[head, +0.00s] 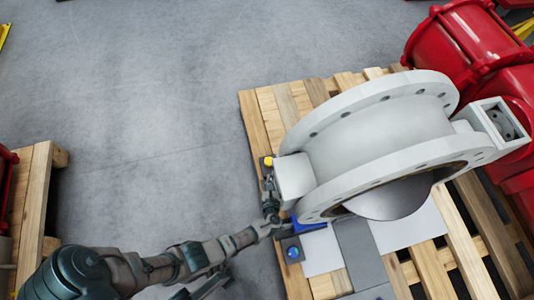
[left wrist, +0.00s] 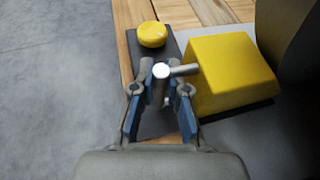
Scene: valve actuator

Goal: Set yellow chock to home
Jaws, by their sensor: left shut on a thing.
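The yellow chock (left wrist: 230,75) is a wedge-like block on a light plate at the right of the left wrist view. A grey metal handle (left wrist: 161,75) with an upright post and a short bar stands at its left side. My left gripper (left wrist: 160,88) has its fingers around the post and is shut on it. In the head view my left gripper (head: 270,203) is at the pallet's left edge, beside the valve. The chock cannot be made out there. A round yellow knob (left wrist: 152,34) sits on a dark plate just beyond the fingers. My right gripper is not in view.
A large grey flanged valve body (head: 365,140) rests on a wooden pallet (head: 262,112). A blue chock (head: 312,226) and a blue knob (head: 293,253) are near my gripper. A red actuator (head: 455,45) stands at the upper right. Grey floor (head: 150,110) is clear at left.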

